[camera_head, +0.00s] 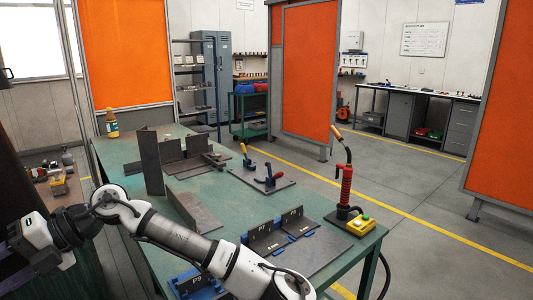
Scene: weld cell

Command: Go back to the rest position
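My arm reaches from the bottom middle to the left edge, low across the near corner of the green table (140,235). Its end, with my gripper (28,262), is at the lower left, off the table's left side, over a dark area. The fingers are dark and partly cut off by the picture's edge. I cannot tell whether they are open or shut, and I see nothing clearly held there.
The green table holds upright steel plates (150,162), angle pieces (265,237), clamps (268,177), a red-handled torch (346,187), a yellow button box (360,225) and a bottle (112,124). A side bench (42,174) stands left.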

